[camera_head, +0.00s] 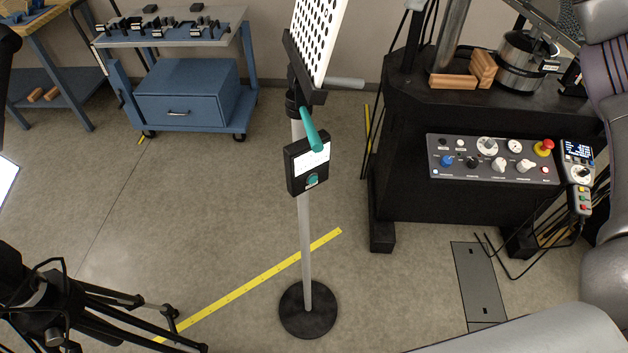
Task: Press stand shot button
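A black box (297,163) is mounted on a thin grey pole stand (304,235) in the middle of the head view. On its front is a white label and, below it, a round teal button (312,180). A teal lever (311,130) sticks out just above the box, partly in front of it. The stand rises from a round black base (308,309) and carries a white panel with black dots (319,35) at its top. Neither of my grippers shows in this view, and nothing touches the button.
A black machine with a control panel (492,160) and a handheld pendant (578,165) stands at the right. A blue cart (183,93) is at the back left. Black tripod legs (115,310) occupy the bottom left. Floor around the stand is clear, crossed by yellow tape (250,287).

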